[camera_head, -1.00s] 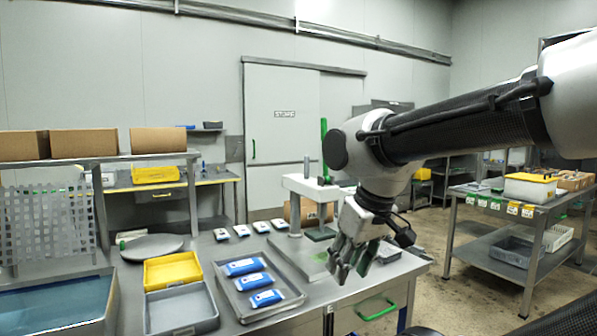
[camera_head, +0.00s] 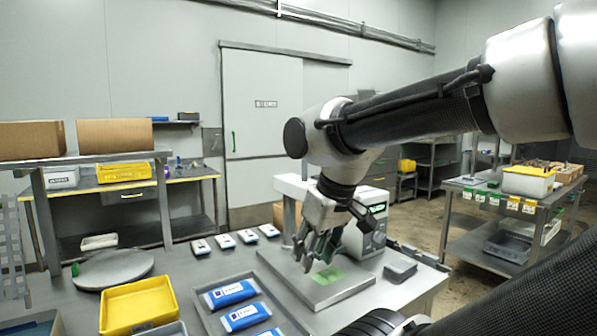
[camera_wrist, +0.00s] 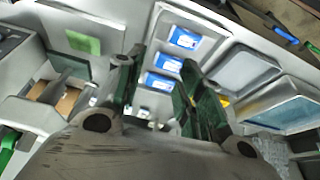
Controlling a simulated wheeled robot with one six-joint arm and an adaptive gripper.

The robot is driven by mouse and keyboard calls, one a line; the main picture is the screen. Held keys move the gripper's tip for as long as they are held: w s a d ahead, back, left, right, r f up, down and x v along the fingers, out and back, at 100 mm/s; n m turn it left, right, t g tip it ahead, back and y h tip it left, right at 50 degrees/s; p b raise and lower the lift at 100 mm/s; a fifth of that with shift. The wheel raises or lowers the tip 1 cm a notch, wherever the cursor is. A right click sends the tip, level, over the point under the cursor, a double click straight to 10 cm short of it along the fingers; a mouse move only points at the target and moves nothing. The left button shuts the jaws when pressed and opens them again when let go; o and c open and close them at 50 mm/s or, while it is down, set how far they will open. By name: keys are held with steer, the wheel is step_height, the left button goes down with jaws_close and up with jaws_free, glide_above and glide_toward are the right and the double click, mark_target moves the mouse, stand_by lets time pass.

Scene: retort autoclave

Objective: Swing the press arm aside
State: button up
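The press arm (camera_head: 291,186) is a white horizontal beam on a grey post at the back of the steel table. My wrist hides its right part in the head view. In the wrist view the press (camera_wrist: 35,112) is at the left, with a dark green pressing plate (camera_wrist: 69,66) and a bright green upright handle (camera_wrist: 9,147). The base plate with a pale green square (camera_head: 330,275) lies on the table; it also shows in the wrist view (camera_wrist: 83,42). My gripper (camera_head: 316,258) is open and empty, above the base plate and apart from the press arm.
Blue-white pouches lie in a grey tray (camera_head: 202,313), and several small packs (camera_head: 247,237) stand behind it. A yellow bin (camera_head: 138,303) is at left. A white device with a green display (camera_head: 366,232) stands right of my gripper. A loaded cart (camera_head: 480,225) is farther right.

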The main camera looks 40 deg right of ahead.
steer(key=w+d+r+g, duration=0.1)
steer(key=w+d+r, duration=0.1)
steer(key=w+r, duration=0.45)
steer(key=w+d+r, duration=0.3)
steer(key=w+r, duration=0.3)
steer(key=w, duration=0.1)
step_height(320, 180, up, 4)
steer(key=g, duration=0.3)
glide_above(305, 181)
steer(key=shift+w+d+f+m, duration=0.35)
steer(key=shift+w+f+m, duration=0.1)
steer(key=shift+f, duration=0.3)
step_height(305, 181, down, 7)
steer(key=shift+f, duration=0.45)
jaws_close()
